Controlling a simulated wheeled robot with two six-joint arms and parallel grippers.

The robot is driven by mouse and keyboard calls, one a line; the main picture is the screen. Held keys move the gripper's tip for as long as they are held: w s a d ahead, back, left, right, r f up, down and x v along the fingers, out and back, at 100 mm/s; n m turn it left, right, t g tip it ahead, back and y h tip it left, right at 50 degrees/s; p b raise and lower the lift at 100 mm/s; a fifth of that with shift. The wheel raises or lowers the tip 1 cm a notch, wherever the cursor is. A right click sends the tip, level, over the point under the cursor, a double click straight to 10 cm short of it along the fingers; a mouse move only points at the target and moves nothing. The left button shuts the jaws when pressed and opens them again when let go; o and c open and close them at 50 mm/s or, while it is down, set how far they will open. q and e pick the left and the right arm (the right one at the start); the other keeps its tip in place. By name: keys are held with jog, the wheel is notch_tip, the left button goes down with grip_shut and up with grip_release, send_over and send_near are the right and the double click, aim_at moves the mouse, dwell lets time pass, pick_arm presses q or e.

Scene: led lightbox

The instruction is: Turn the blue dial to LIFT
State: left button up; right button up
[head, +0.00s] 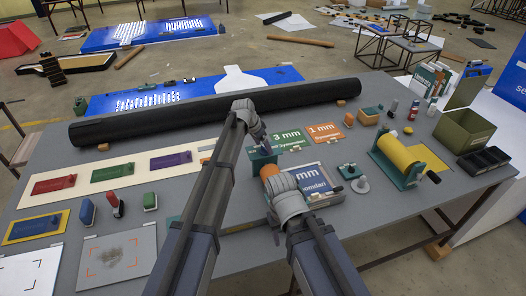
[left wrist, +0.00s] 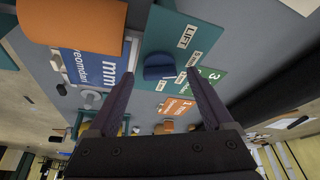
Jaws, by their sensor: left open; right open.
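The blue dial (left wrist: 158,68) sits on a teal panel (left wrist: 162,28) in the left wrist view. A white LIFT label (left wrist: 187,36) is on the panel above and right of the dial; smaller labels are near the right finger and below the dial. I cannot tell which label the dial points to. My left gripper (left wrist: 160,62) is open, its fingers on either side of the dial; contact is unclear. In the head view the left gripper (head: 260,137) is over the teal panel (head: 262,160) and the dial is hidden. My right gripper (head: 284,186) is lower, its fingers hard to see.
An orange cylinder (left wrist: 72,22) is beside the panel. A blue-and-white sign (head: 313,181), green and orange cards, and a yellow roller with crank (head: 400,158) lie right. A long black tube (head: 200,112) crosses the table's back.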

pick_arm(q)
jog(key=shift+f, duration=0.1)
jog(key=shift+c, duration=0.4)
grip_shut()
dwell(0.3)
jog(key=shift+n, duration=0.3)
jog(key=n, duration=0.1)
jog(key=n+t+y, duration=0.1)
jog(key=n, duration=0.1)
jog(key=shift+s+d, duration=0.2)
jog(key=n+y, duration=0.1)
jog(key=n, duration=0.1)
jog(key=n+y, duration=0.1)
jog(key=n, duration=0.2)
jog(key=shift+d, duration=0.15)
jog(key=shift+n, duration=0.3)
jog(key=shift+o, duration=0.4)
grip_release()
jog(key=shift+t, duration=0.3)
